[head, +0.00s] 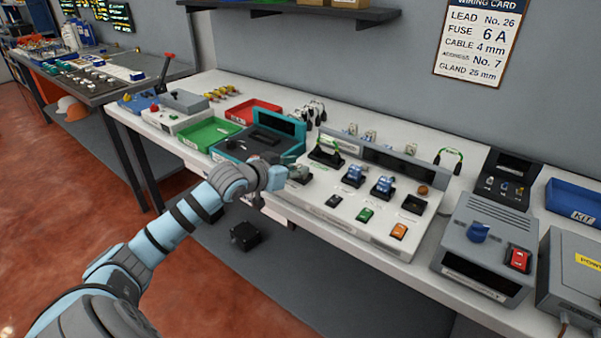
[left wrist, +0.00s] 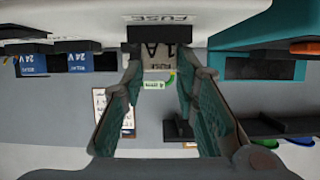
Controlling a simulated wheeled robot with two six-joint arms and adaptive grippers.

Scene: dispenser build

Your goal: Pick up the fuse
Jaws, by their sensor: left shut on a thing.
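My left gripper (head: 292,170) is at the left end of the white dispenser panel (head: 325,215). In the left wrist view its fingers (left wrist: 158,85) are shut on a pale grey fuse (left wrist: 156,63) with dark lettering. The fuse sits between the fingertips, against a dark holder (left wrist: 160,34) below a panel label reading FUSE (left wrist: 168,18). I cannot tell whether it is still seated in the holder. In the head view the gripper mostly hides the fuse. My right gripper is not in view.
A teal-framed dark tray (head: 255,140) stands just left of the gripper. Blue 24 V parts (head: 383,186) and coloured switches (head: 365,215) are on the panel to the right. A wall card (head: 480,40) reads FUSE 6 A. A grey box with a blue knob (head: 485,250) stands further right.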

